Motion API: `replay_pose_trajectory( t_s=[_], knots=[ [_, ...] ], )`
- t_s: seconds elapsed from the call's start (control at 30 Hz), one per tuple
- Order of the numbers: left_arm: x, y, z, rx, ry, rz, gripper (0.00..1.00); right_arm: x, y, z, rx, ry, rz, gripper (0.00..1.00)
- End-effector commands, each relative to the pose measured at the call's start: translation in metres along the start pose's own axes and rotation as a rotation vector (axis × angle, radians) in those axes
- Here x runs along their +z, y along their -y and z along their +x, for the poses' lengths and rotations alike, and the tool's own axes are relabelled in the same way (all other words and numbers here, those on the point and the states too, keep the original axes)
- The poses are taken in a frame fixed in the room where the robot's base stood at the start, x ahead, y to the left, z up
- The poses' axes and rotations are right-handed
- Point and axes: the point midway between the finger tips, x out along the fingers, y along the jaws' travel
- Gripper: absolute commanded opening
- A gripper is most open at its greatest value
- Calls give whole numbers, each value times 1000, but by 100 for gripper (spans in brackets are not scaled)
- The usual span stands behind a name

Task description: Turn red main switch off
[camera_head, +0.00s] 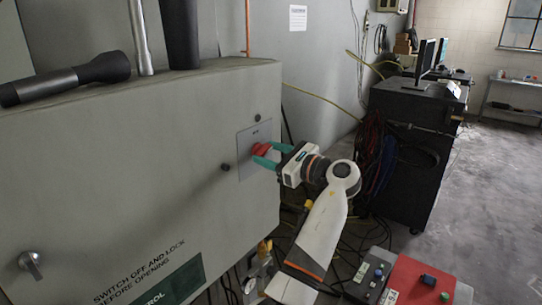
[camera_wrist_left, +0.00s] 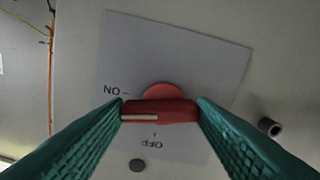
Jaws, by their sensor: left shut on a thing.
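The red main switch (camera_head: 261,149) sits on a light square plate (camera_head: 245,138) on the front of the grey cabinet. My left gripper (camera_head: 268,156) is at the switch, its green fingers on either side of the knob. In the left wrist view the fingers are shut on the red handle (camera_wrist_left: 160,111), one at each end. The handle lies level there, with its white mark at the left end, on the side of the upside-down "ON" label. The upside-down "OFF" label is below the handle. My right gripper is not in view.
A black flashlight (camera_head: 70,78) lies on the cabinet top beside upright pipes. A grey knob (camera_head: 30,264) is at the cabinet's lower left. A black rack (camera_head: 405,150) with cables stands behind my arm. A red box with buttons (camera_head: 418,284) is at lower right. Open floor lies right.

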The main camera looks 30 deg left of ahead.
Motion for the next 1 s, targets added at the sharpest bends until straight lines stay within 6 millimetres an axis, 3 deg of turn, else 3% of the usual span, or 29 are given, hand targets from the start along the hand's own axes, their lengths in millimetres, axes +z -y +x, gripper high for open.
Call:
replay_pose_trajectory(
  t_s=[1.0],
  knots=[
    [0, 2, 0, 2, -1, -962, 28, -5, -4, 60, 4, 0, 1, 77]
  ],
)
